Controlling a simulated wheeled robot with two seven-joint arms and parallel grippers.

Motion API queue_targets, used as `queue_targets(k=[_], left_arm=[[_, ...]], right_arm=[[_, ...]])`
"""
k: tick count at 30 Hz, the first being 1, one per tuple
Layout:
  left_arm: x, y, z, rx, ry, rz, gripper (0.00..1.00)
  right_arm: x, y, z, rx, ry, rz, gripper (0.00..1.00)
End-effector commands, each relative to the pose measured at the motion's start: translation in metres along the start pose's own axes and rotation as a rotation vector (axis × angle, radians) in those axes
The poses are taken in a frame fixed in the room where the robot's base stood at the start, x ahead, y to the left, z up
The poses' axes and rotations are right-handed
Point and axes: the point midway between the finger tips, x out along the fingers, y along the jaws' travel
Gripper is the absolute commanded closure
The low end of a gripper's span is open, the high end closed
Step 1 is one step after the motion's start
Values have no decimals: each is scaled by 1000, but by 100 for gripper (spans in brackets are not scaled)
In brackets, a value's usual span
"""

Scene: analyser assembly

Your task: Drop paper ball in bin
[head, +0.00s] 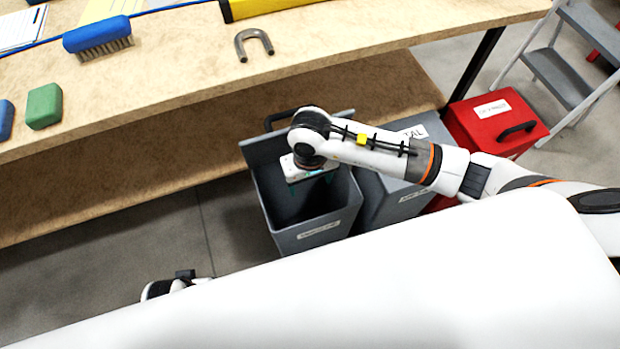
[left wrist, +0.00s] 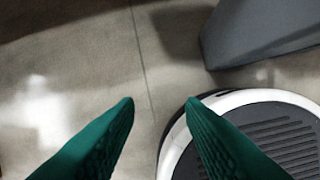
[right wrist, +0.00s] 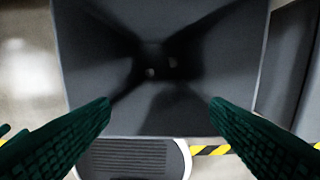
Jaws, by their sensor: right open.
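An open dark grey bin (head: 290,243) with a label on its front stands by the workbench. My right gripper (head: 314,178) is over its mouth, pointing down. In the right wrist view my right gripper (right wrist: 160,103) has its green fingers wide apart with nothing between them. Below them is the inside of the bin (right wrist: 95,60). Two small pale spots (right wrist: 151,73) show deep in it; either may be a paper ball, but they are too small to tell. My left gripper (left wrist: 160,101) is open and empty, low above the floor; the head view hides its fingers.
A closed grey bin (head: 428,128) and a red bin (head: 480,118) stand to the right. The wooden workbench (head: 180,75) holds a blue brush (head: 97,35), a green block (head: 44,106) and a U-shaped metal piece (head: 254,40). A step ladder (head: 565,80) stands at far right.

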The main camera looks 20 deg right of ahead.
Motion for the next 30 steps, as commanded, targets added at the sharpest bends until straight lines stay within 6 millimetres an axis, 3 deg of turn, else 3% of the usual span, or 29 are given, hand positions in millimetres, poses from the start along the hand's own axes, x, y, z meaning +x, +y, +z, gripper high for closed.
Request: queue_targets(k=[5,9,18,24,30], left_arm=[[-1,0,2,0,-9,0,64],[18,0,-9,1,14,-1,64],[42,-2,-23,4,27,-3,64],[49,-2,-27,5,30,-4,64],[50,-2,-27,5,30,-4,64]], right_arm=[[-13,0,1,-1,-4,0,29],[-40,0,2,-2,-6,-1,29],[-100,0,1,-2,-4,0,29],[-118,0,0,0,-1,-1,29],[-120,0,0,0,1,-1,29]])
